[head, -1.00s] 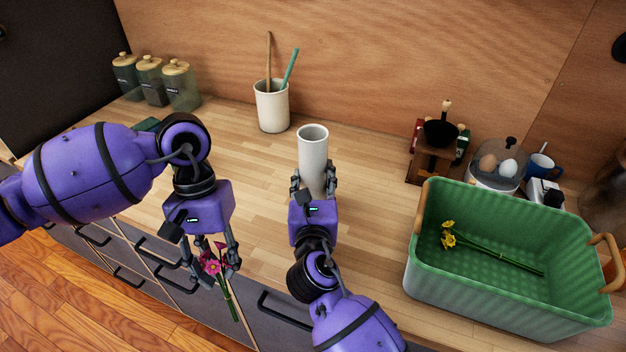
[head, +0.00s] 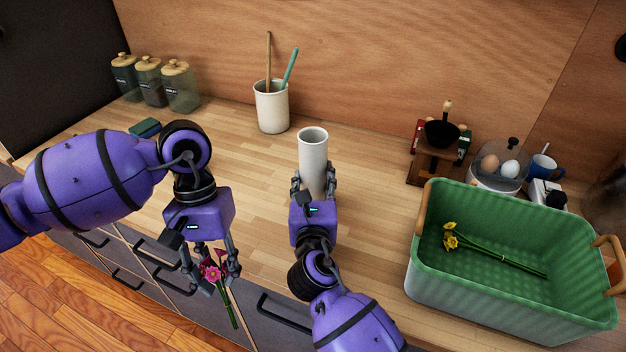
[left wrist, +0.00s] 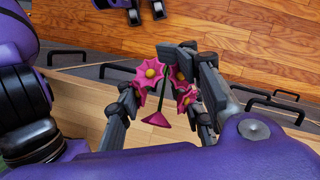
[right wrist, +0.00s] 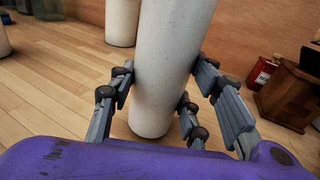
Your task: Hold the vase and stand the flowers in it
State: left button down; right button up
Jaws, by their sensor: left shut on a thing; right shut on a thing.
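The vase (head: 313,158) is a tall off-white cylinder, upright on the counter. My right gripper (head: 314,186) is shut around its lower part; the right wrist view shows the fingers on both sides of the vase (right wrist: 168,60). Pink flowers (head: 213,273) with yellow centres and green stems hang from my left gripper (head: 210,275), in front of the counter edge, stems pointing down. The left wrist view shows the pink blooms (left wrist: 150,73) between the fingers. Yellow flowers (head: 451,238) with green stems lie inside the green basket (head: 500,197) at right.
A cream utensil pot (head: 271,108) stands behind the vase. Lidded jars (head: 150,82) are at the back left. A wooden grinder (head: 434,160) and an egg holder (head: 497,178) stand behind the basket. The counter left of the vase is mostly clear.

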pick_arm(q)
jog(key=shift+s+f, duration=0.1)
jog(key=shift+f, duration=0.3)
pick_arm(e)
jog(key=shift+f, duration=0.45)
jog(key=o, duration=1.5)
jog(key=shift+f, duration=0.1)
jog(key=c, duration=1.5)
